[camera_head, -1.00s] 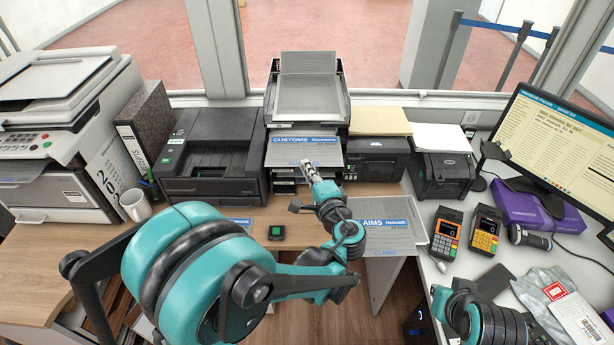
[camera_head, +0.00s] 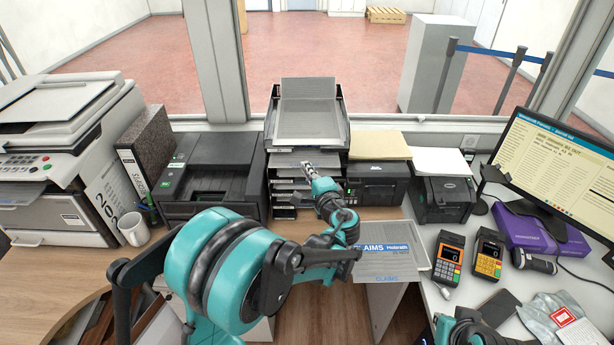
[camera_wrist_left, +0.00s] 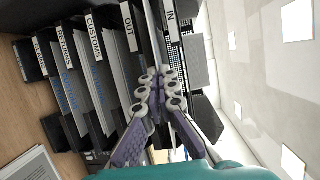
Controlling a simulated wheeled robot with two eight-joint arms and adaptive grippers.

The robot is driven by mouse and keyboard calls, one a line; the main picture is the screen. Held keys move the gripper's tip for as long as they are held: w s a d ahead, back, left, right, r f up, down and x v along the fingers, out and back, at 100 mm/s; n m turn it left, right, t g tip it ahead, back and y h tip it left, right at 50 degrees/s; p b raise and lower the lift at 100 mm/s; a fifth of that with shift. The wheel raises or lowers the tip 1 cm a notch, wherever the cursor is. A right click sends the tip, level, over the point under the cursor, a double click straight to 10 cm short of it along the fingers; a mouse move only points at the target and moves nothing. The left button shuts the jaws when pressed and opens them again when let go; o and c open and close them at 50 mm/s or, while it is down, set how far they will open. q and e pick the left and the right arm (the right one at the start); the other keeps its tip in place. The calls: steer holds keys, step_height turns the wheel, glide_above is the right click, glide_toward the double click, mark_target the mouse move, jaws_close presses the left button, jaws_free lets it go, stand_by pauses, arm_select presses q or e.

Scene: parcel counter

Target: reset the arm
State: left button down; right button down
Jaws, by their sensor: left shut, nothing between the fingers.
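My left arm comes in from the left in the head view, and its gripper (camera_head: 308,168) is at the front of the stacked letter trays (camera_head: 343,112). Its fingers are shut with nothing between them. In the left wrist view the shut gripper (camera_wrist_left: 160,74) points at the tray fronts, close to the OUT label (camera_wrist_left: 129,27) and the IN label (camera_wrist_left: 168,10). I cannot tell if it touches a tray. My right arm shows only in part at the lower right of the head view; its gripper is out of sight.
Printers (camera_head: 211,175) and a label printer (camera_head: 442,198) flank the trays. Card terminals (camera_head: 448,258), a monitor (camera_head: 560,150) and a scanner (camera_head: 533,262) stand right.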

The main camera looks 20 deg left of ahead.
arm_select(q)
steer(key=shift+w+a, duration=0.15)
steer(key=shift+w, duration=0.4)
steer(key=c, duration=1.6)
jaws_free()
steer(key=shift+c, duration=0.2)
steer(key=shift+o, duration=0.5)
steer(key=shift+f, duration=0.15)
steer(key=shift+f+b, duration=0.95)
steer(key=shift+s, duration=0.1)
